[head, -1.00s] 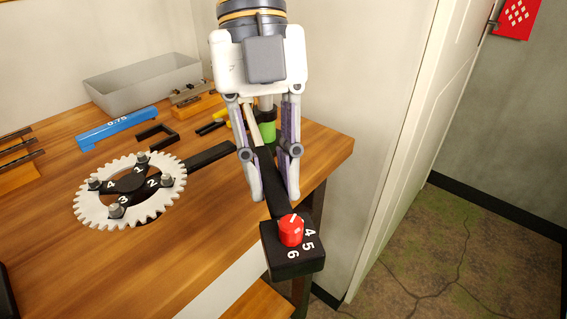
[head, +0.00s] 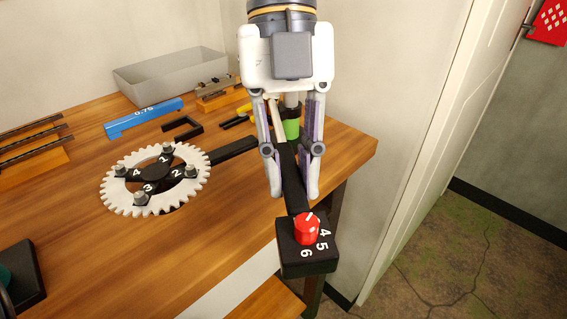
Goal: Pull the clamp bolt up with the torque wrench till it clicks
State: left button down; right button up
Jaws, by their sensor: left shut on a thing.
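The torque wrench appears to be the black bar (head: 294,188) with a black box (head: 308,262) at its near end. The box carries a red knob (head: 306,229) and the digits 4, 5 and 6. My left gripper (head: 293,190) points down, shut around the bar just behind the box. The box sits out past the table's right front edge. The bar's far end is hidden behind the fingers, and I cannot make out the clamp bolt. A white toothed ring (head: 112,200) with numbered bolts 1 to 4 lies on the table to the left. My right gripper is out of view.
The wooden table (head: 230,205) also holds a grey bin (head: 165,80), a blue 0.75 gauge (head: 143,118), a black bracket (head: 183,129) and a black bar beside the ring. A green-banded post (head: 291,129) stands behind my gripper. A white door (head: 430,130) is at right.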

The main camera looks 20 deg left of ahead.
pick_arm(q)
jog(key=shift+r, duration=2.6)
jog(key=shift+w+f, duration=0.1)
jog(key=shift+w, duration=0.05)
